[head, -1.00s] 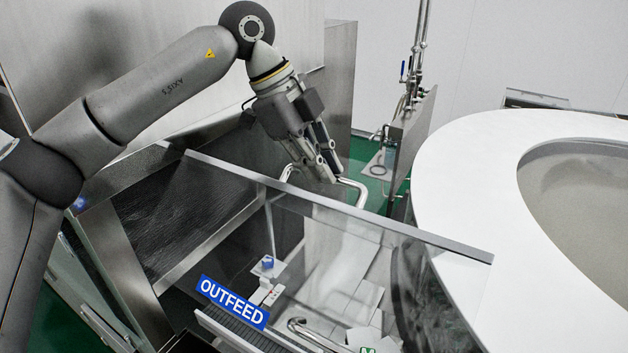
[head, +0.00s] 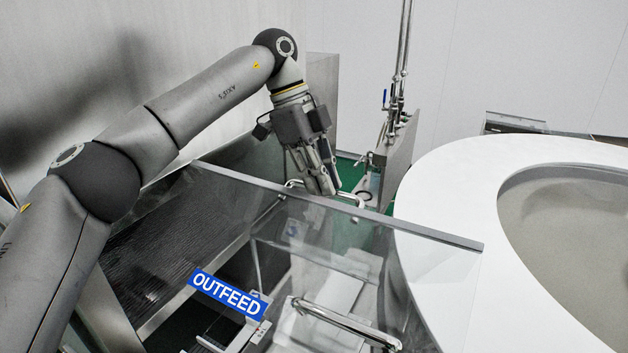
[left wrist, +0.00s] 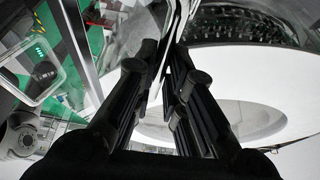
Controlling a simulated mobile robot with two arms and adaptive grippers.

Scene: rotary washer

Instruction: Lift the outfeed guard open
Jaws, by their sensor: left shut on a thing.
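The outfeed guard (head: 420,232) is a clear panel with a grey metal edge strip, slanting across the head view. A bent metal handle (head: 294,183) stands at its far edge. My left gripper (head: 325,190) points down at this handle from behind the panel and is shut on it; the fingers hide the handle's middle. In the left wrist view the dark fingers (left wrist: 165,88) come close together, with a shiny edge between them. The blue OUTFEED label (head: 228,293) shows at the front. My right gripper is not in view.
The large white rotary drum (head: 440,190) stands close to the right of the guard. A second metal bar (head: 345,325) lies below the panel. A steel post with pipes (head: 398,100) stands behind. A steel wall rises behind my left arm.

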